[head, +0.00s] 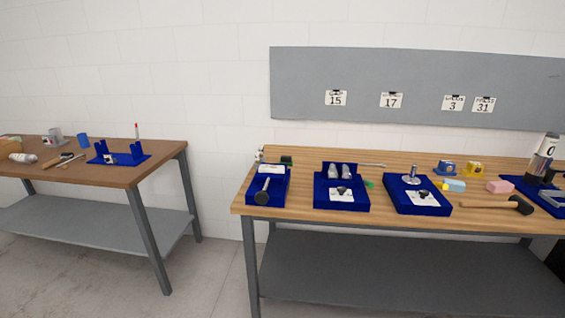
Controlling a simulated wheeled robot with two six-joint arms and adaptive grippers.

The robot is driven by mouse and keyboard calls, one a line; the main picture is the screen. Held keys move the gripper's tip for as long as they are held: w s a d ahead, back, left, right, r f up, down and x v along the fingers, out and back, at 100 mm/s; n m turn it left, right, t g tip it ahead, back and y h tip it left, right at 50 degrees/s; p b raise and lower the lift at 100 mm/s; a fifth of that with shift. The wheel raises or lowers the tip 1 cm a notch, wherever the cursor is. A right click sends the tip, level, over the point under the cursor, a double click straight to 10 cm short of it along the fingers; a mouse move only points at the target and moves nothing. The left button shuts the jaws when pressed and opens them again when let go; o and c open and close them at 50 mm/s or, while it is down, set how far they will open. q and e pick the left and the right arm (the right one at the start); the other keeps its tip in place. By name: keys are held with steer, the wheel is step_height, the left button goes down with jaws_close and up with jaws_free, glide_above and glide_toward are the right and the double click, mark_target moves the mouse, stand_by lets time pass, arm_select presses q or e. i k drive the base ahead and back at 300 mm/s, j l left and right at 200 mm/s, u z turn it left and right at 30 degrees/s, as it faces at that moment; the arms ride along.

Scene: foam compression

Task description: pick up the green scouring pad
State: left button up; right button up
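Two small green things lie on the right workbench. A flat bright green piece (369,184) lies just right of the second blue tray, partly hidden by it. A dark green block (286,160) sits behind the leftmost blue tray. Both are too small to tell for sure which is the scouring pad. Neither of my grippers shows in the head view.
The right workbench (300,222) carries blue trays (340,204), a light blue block (455,185), a pink block (499,187), a yellow item (477,168) and a black-headed mallet (519,205). A brown table (110,172) stands left. Bare floor (215,270) lies between.

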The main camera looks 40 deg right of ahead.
mark_target(284, 159)
steer(key=z, duration=0.3)
steer(key=i+j+z, duration=0.7)
steer(key=i, duration=0.15)
steer(key=i+j+z, duration=0.35)
steer(key=i+j, duration=0.05)
steer(key=j, duration=0.1)
